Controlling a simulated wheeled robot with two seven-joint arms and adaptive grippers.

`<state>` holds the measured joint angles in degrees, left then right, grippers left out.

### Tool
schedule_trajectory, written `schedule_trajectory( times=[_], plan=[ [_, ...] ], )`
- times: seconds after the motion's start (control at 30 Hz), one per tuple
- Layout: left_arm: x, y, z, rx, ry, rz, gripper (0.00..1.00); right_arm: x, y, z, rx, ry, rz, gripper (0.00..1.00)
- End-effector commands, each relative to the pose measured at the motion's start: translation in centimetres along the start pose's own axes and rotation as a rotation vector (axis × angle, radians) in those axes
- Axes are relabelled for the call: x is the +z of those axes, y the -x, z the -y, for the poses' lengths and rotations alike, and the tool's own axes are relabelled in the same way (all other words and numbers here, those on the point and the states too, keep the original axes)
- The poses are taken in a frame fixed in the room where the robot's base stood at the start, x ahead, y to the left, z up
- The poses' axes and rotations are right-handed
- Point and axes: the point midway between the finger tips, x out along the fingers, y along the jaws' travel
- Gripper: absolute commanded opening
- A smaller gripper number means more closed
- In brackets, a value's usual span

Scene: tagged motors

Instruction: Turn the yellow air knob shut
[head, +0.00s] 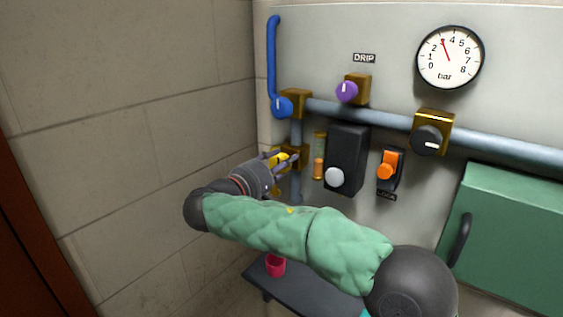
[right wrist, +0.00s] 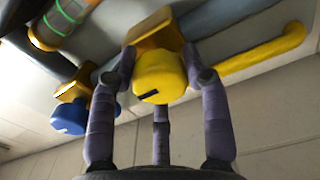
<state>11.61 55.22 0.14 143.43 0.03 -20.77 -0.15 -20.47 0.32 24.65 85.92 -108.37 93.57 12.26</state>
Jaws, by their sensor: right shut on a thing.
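The yellow air knob (right wrist: 160,76) sits on a brass block (right wrist: 152,35) in the right wrist view. A short dark mark shows on its face. My right gripper (right wrist: 160,82) has its purple-grey fingers around the knob and is shut on it. In the head view the right gripper (head: 279,162) is at the lower brass block on the left of the panel. There the fingers hide most of the knob. My left gripper is not in view.
A blue knob (head: 283,106) is just above, with a purple knob (head: 347,91), a black knob (head: 428,140) and an orange switch (head: 387,166) to the right. A gauge (head: 449,57) reads about 3. A wall (head: 130,130) stands close on the left.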

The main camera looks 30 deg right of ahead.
Motion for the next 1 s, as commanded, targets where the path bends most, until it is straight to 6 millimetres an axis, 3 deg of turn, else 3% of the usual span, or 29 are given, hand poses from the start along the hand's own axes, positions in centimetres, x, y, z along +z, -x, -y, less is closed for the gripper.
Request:
schedule_trajectory(
  times=[0.37,0.4,0.47,0.83,1.0],
  plan=[
    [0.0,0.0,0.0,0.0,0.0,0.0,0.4,-0.1,0.0,-0.3,0.006,0.001,-0.006,0.14],
    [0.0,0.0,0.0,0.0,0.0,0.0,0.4,-0.2,0.0,-0.3,0.006,0.001,-0.006,0.56],
    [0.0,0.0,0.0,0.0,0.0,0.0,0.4,-0.1,0.0,-0.2,0.005,0.001,-0.006,0.7],
    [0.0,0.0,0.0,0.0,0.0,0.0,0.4,-0.1,0.2,0.0,0.002,0.003,-0.003,0.7],
    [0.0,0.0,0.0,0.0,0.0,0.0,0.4,-0.2,2.0,0.0,0.002,0.003,-0.006,0.7]
  ],
)
